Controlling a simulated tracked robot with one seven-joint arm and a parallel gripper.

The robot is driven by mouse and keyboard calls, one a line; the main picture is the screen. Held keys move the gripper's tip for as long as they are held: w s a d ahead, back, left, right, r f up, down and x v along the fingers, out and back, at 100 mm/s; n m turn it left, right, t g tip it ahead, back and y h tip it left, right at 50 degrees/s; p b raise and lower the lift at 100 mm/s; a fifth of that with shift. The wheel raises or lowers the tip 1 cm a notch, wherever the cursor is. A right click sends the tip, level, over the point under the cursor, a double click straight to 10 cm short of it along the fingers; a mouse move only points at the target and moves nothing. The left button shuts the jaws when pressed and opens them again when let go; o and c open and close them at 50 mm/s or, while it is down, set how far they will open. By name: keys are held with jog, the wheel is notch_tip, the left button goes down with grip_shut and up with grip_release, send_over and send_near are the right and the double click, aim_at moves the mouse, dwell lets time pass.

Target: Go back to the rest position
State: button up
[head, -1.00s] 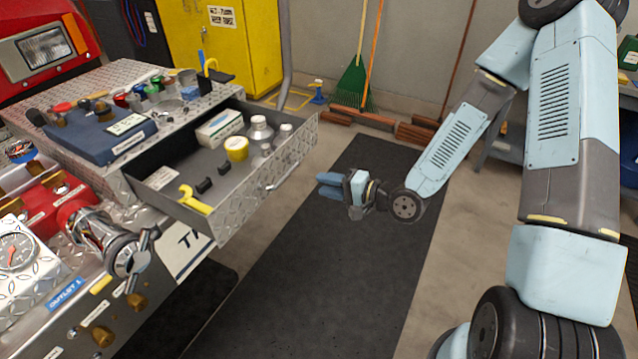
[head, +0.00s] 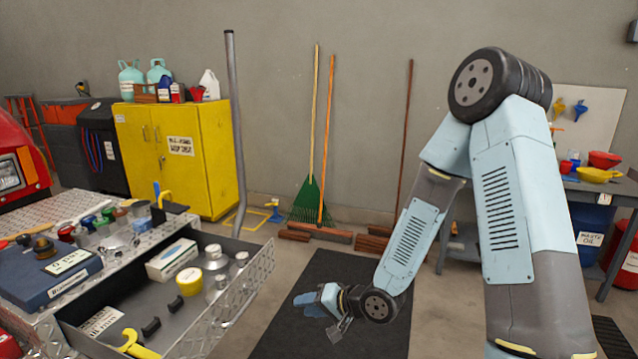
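My gripper (head: 318,302) is at the end of my folded arm, low over the dark floor mat (head: 285,335) and to the right of the open drawer. It points left, apart from the drawer. Its fingers look small and overlap in this view, so their opening is not clear. I see nothing hanging from it. My upper arm rises at the right of the picture and folds down to the gripper.
A yellow cabinet (head: 210,160), brooms (head: 327,140) and a workbench (head: 600,190) stand behind. The mat around my gripper is clear.

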jog(key=w+d+r+n+t+h, duration=0.2)
jog(key=d+r+h, duration=0.8)
jog(key=d+r, duration=0.7)
jog(key=s+d+r, duration=0.3)
jog(key=s+r, duration=0.1)
jog(key=s, duration=0.3)
jog(key=s+d+r+g, duration=0.1)
jog(key=s+d+r, duration=0.2)
jog(key=s+r, duration=0.2)
jog(key=s+d+r+h, duration=0.1)
jog(key=s+d+r, duration=0.2)
jog(key=s, duration=0.6)
notch_tip(320, 180, up, 2)
jog(key=shift+s+r+m+g, duration=0.2)
jog(key=shift+s+m+g, duration=0.1)
jog(key=shift+s+g, duration=0.1)
